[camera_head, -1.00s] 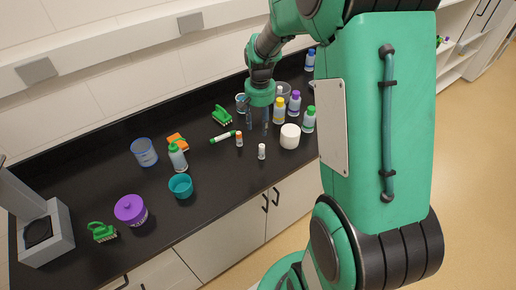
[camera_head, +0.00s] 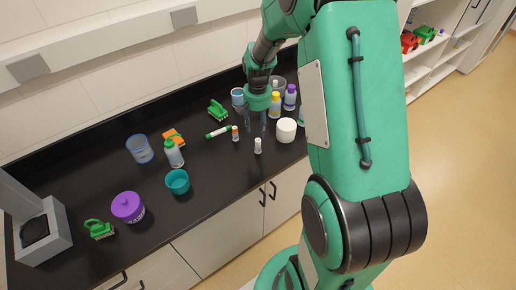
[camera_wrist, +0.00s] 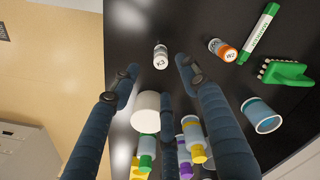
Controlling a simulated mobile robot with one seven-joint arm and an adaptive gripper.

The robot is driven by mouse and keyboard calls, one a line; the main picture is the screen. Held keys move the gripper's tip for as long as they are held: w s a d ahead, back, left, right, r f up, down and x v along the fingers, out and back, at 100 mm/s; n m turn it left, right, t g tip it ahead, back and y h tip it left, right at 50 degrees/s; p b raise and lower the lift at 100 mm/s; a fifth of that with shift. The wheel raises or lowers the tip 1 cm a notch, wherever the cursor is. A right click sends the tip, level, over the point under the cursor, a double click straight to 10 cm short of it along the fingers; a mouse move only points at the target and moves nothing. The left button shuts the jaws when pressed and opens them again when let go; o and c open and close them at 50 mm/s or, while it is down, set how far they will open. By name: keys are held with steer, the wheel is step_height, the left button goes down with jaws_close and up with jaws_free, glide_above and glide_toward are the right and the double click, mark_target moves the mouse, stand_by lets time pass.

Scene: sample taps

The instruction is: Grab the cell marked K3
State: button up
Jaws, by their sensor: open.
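In the head view my gripper (camera_head: 256,129) points down above the counter, just behind K3. A similar vial with an orange band (camera_wrist: 222,49) stands to the right in the wrist view.
A green-white marker (camera_wrist: 258,33) and green brush (camera_wrist: 287,73) lie beyond the orange-banded vial. A white round jar (camera_head: 286,130) stands right of K3, with several bottles behind. A teal bowl (camera_head: 177,181) stands left; the black counter (camera_head: 215,165) between is clear.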

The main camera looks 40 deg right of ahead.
mark_target(258, 140)
steer(key=shift+f, duration=2.35)
steer(key=shift+f, duration=0.15)
steer(key=shift+d+f+b, duration=0.1)
steer(key=shift+f+b, duration=0.5)
steer(key=shift+f, duration=1.9)
jaws_close()
